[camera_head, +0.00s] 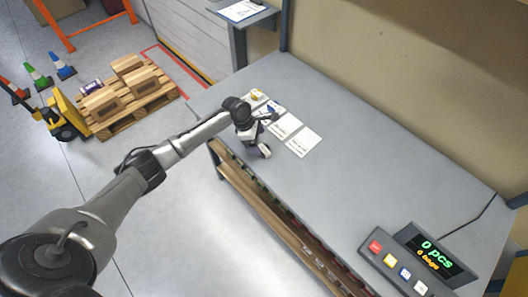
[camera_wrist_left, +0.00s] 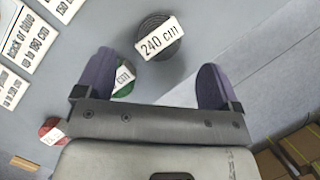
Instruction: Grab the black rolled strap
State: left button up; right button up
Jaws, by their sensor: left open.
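The black rolled strap (camera_wrist_left: 168,51) lies on the grey table in the left wrist view, with a white "240 cm" label across it. My left gripper (camera_wrist_left: 155,70) is open; its two purple-grey fingers point toward the strap. The strap sits just beyond the fingertips, between their lines, not gripped. In the head view the left gripper (camera_head: 266,134) is over the table's near left end, and I cannot make out the black strap there. My right gripper is in neither view.
A green roll (camera_wrist_left: 125,88) is partly behind the left finger, and a red roll (camera_wrist_left: 50,127) lies further left. White printed cards (camera_head: 303,142) lie on the table (camera_head: 370,165). A control panel (camera_head: 405,262) stands at the right; the table's middle is clear.

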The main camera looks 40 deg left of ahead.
aim_at(264, 149)
pick_arm(q)
jog(key=shift+b+x, duration=0.85)
jog(key=shift+x, duration=2.1)
jog(key=shift+a, duration=0.1)
jog(key=c, duration=1)
